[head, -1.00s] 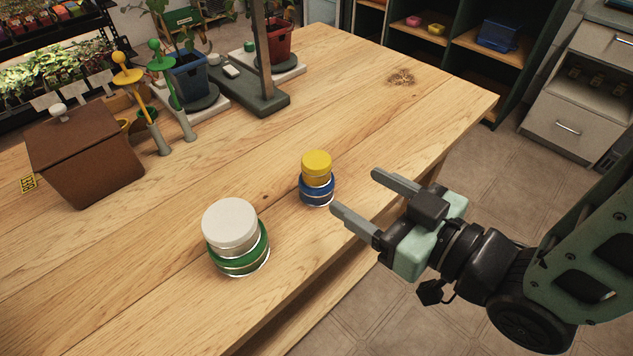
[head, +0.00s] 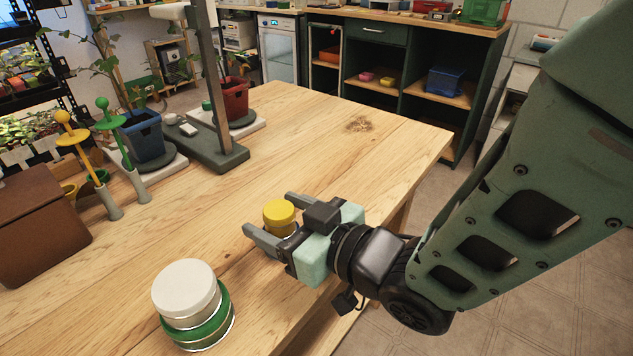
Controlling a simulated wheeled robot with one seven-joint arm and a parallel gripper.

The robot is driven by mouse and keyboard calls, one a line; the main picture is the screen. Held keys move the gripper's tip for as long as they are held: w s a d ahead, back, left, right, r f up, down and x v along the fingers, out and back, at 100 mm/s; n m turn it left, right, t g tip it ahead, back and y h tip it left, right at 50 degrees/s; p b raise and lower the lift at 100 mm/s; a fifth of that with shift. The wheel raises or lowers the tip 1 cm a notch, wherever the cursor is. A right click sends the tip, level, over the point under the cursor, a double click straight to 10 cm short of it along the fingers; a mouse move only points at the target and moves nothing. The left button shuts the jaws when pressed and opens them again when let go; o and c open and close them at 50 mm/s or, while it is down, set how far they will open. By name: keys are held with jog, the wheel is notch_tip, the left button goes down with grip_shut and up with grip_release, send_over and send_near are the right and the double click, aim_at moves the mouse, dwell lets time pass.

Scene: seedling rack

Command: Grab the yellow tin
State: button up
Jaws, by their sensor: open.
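The yellow tin (head: 279,214) is a small round tin with a yellow top, stacked on a blue tin that my gripper now hides. In the head view it stands near the table's front edge. My gripper (head: 268,218) is open, with one finger on the near side of the yellow tin and one on the far side. The tin's yellow top shows between and above the fingers. I cannot tell whether either finger touches it.
A white tin (head: 186,288) sits on a green tin (head: 211,328) to the left and nearer. A brown box (head: 38,228), yellow and green tools, potted plants and a grey stand (head: 215,155) are farther back. The table's right part is clear.

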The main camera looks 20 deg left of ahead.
jog(key=shift+a, duration=0.15)
jog(key=c, duration=1.1)
jog(key=shift+o, duration=0.2)
